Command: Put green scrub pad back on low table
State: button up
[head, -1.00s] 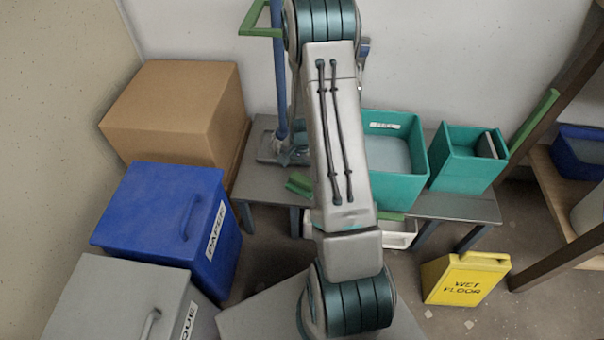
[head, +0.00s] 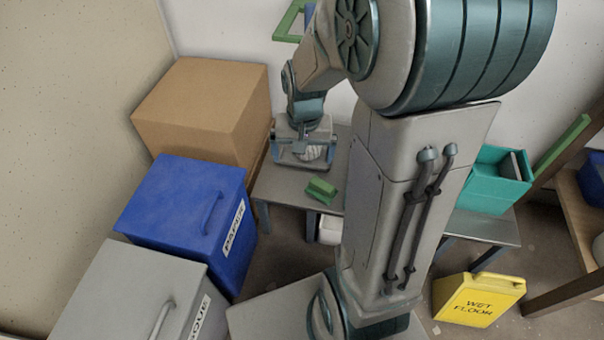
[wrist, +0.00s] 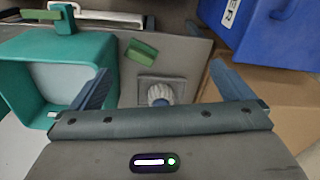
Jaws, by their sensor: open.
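A green block, seemingly the scrub pad (head: 320,190), lies on the low table (head: 284,186) near its front edge. It also shows on the grey tabletop in the wrist view (wrist: 142,50). My gripper (head: 304,152) is over the left back part of the table, behind the pad and apart from it. In the wrist view my gripper (wrist: 159,68) has its fingers wide apart with nothing held. Between and below them is a grey square base with a ribbed whitish knob (wrist: 158,93).
A cardboard box (head: 205,110), blue bin (head: 180,200) and yellow sign (head: 478,300) stand around the table.

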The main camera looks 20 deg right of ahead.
jog(key=s+a+r+n, duration=0.4)
jog(key=s+r, duration=0.2)
jog(key=s, duration=0.4)
jog(key=shift+s+a+r+n+t, duration=0.15)
jog(key=shift+s+a+n+t, duration=0.05)
jog(key=shift+s+n+t, duration=0.1)
notch_tip(320, 180, up, 32)
jog(key=t+p, duration=0.1)
jog(key=p, duration=2.7)
jog(key=shift+d+f+t+p, duration=0.2)
jog(key=shift+d+t+p, duration=0.05)
jog(key=shift+t+p, duration=0.05)
